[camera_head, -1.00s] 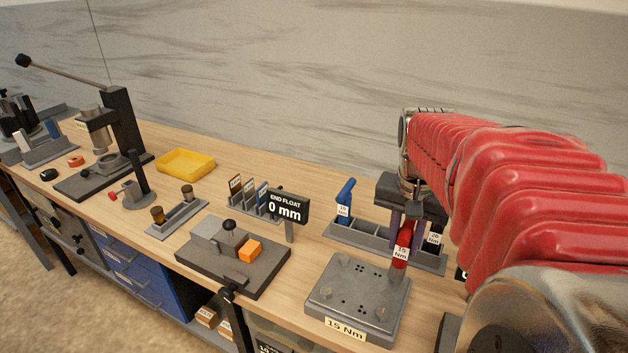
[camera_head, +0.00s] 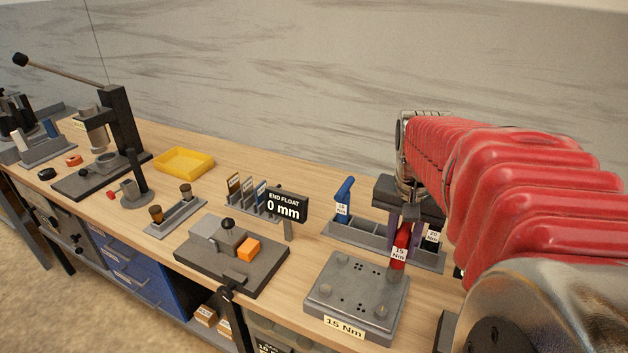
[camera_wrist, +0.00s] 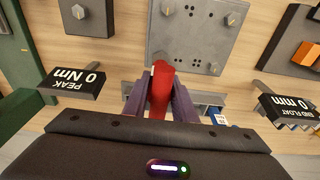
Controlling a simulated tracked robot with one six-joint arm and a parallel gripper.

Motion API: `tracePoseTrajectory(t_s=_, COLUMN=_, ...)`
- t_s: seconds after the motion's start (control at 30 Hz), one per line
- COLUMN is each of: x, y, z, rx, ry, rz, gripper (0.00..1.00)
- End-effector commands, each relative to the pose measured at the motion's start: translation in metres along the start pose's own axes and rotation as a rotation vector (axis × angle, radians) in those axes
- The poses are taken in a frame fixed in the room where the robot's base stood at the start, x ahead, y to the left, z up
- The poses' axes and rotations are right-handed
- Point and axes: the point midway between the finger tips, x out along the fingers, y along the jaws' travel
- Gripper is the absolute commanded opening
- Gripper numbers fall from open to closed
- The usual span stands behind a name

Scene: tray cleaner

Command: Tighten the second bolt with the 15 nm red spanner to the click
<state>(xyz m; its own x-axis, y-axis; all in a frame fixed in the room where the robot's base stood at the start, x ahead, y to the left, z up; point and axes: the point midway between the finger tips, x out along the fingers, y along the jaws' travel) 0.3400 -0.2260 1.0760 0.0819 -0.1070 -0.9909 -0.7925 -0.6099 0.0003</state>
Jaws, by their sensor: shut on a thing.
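My gripper (camera_head: 402,232) is shut on the red spanner (camera_head: 400,250), labelled 15 Nm, and holds it roughly upright. In the wrist view, my gripper's purple fingers (camera_wrist: 158,98) flank the red spanner (camera_wrist: 161,80). The spanner's lower end is at the back right corner of the grey bolt plate (camera_head: 345,300), which carries a 15 Nm label. Bolts stand near the plate's corners, such as one at front left (camera_head: 326,284) and one at front right (camera_head: 382,312). Whether the spanner sits on the back right bolt I cannot tell. A PEAK display (camera_wrist: 75,82) reads 0 Nm.
Behind the plate is a grey spanner rack (camera_head: 370,240) with a blue spanner (camera_head: 343,200). To the left are an END FLOAT display (camera_head: 287,206) reading 0 mm, a dark fixture with an orange block (camera_head: 248,249), and a yellow tray (camera_head: 184,162).

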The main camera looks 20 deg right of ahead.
Motion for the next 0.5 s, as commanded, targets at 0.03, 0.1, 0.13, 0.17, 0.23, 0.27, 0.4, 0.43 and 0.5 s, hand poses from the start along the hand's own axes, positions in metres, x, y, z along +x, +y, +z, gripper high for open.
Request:
tracePoseTrajectory(t_s=0.03, x=0.0004, y=0.0, z=-0.0001, rx=0.0, ry=0.001, rz=0.0, gripper=0.0)
tracePoseTrajectory(t_s=0.1, x=0.0011, y=0.0, z=0.0, rx=0.0, ry=0.001, rz=0.0, gripper=0.0)
tracePoseTrajectory(t_s=0.13, x=0.0014, y=0.0, z=0.0, rx=0.0, ry=0.001, rz=0.0, gripper=0.0)
tracePoseTrajectory(t_s=0.17, x=0.0017, y=0.0, z=0.0001, rx=0.0, ry=0.001, rz=0.0, gripper=0.0)
tracePoseTrajectory(t_s=0.23, x=0.0025, y=0.0, z=0.0001, rx=0.0, ry=0.001, rz=0.0, gripper=0.0)
tracePoseTrajectory(t_s=0.27, x=0.0028, y=0.0, z=0.0001, rx=0.0, ry=0.001, rz=0.0, gripper=0.0)
tracePoseTrajectory(t_s=0.4, x=0.0042, y=0.0, z=0.0002, rx=0.0, ry=0.001, rz=0.0, gripper=0.0)
tracePoseTrajectory(t_s=0.43, x=0.0045, y=0.0, z=0.0003, rx=0.0, ry=0.001, rz=0.0, gripper=0.0)
tracePoseTrajectory(t_s=0.5, x=0.0052, y=0.0, z=0.0003, rx=0.0, ry=0.001, rz=0.0, gripper=0.0)
